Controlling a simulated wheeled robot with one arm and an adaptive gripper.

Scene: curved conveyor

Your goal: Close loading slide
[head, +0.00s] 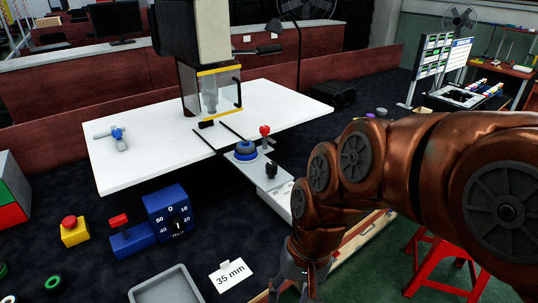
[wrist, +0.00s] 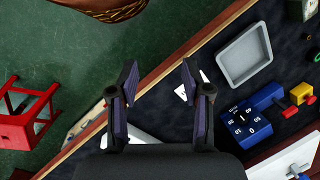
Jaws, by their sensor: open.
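The loading slide (head: 283,194) is a light grey strip sticking out from the front of the white machine table (head: 130,170). It carries a blue and black round part (head: 245,151) and a black knob (head: 271,170). A red-knobbed lever (head: 265,131) stands beside it. The slide's front end is hidden behind my arm. My gripper (head: 292,284) is in front of and below the slide in the head view, apart from it. In the wrist view my gripper (wrist: 158,72) has its two fingers spread with nothing between them.
A blue dial box (head: 168,215), a yellow box with red button (head: 74,231), a grey tray (head: 172,288) and a "35 mm" card (head: 230,274) lie on the dark bench. The press head (head: 210,85) stands over the table. A red stool (head: 447,262) is on the floor at right.

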